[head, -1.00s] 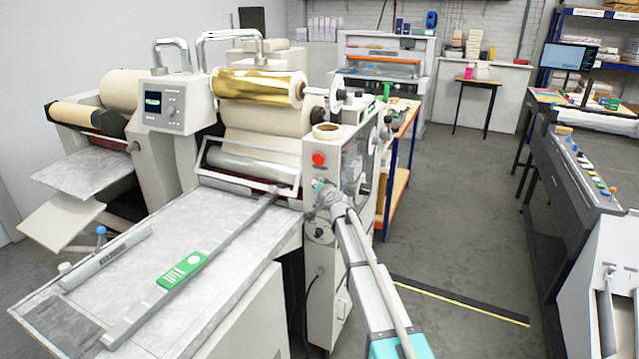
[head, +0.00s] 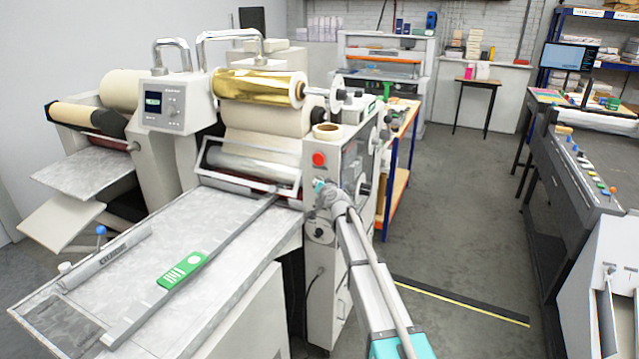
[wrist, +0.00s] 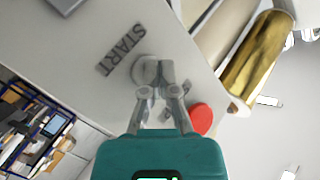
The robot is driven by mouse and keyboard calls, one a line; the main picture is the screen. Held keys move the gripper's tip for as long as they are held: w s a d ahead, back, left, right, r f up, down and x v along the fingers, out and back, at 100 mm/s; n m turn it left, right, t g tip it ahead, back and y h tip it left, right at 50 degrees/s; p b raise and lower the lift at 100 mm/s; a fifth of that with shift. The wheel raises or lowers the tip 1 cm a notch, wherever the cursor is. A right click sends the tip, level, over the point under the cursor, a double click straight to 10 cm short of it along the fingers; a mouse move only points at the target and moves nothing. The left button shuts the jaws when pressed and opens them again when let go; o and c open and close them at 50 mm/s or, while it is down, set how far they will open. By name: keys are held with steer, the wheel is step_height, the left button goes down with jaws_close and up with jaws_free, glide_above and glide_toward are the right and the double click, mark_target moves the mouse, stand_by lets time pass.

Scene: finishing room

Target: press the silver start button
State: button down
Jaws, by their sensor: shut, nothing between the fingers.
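The silver start button (wrist: 144,68) is a round metal disc on the grey machine panel, beside the printed word START (wrist: 121,49) in the wrist view. My gripper (wrist: 158,76) is shut and empty, its fingertips over the button and covering part of it. I cannot tell whether the tips touch it or hover just in front. In the head view my gripper (head: 321,187) is at the front panel of the foil machine, below the red button (head: 318,159). The silver button is hidden behind my gripper there.
The red button (wrist: 201,118) sits close to my fingers in the wrist view. A gold foil roll (head: 258,87) is above the machine's flat bed (head: 215,220). A roll of tape (head: 327,130) rests on top of the panel housing. Open floor (head: 460,220) lies to the right.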

stand_by(0.7)
steer(key=shift+s+a, duration=0.25)
steer(key=shift+s, duration=0.5)
steer(key=shift+s+a, duration=0.3)
steer(key=shift+s, duration=0.45)
steer(key=shift+s+a, duration=0.25)
steer(key=shift+s, duration=0.55)
steer(key=shift+s+a, duration=0.3)
steer(key=shift+s, duration=0.45)
steer(key=s+d+f+g+h, duration=0.2)
steer(key=s+d+f+g, duration=0.3)
steer(key=s+d, duration=0.4)
steer(key=s+d+f+n+g+h, duration=0.1)
steer(key=s+d+f+g, duration=0.4)
steer(key=s, duration=1.2)
steer(key=s+d+f+n+g+h, duration=0.1)
steer(key=s+d+f+g+h, duration=0.3)
steer(key=s+d, duration=0.9)
steer(key=shift+s+d+f+g, duration=0.25)
steer(key=shift+d+f+g, duration=0.25)
steer(key=shift+f, duration=0.45)
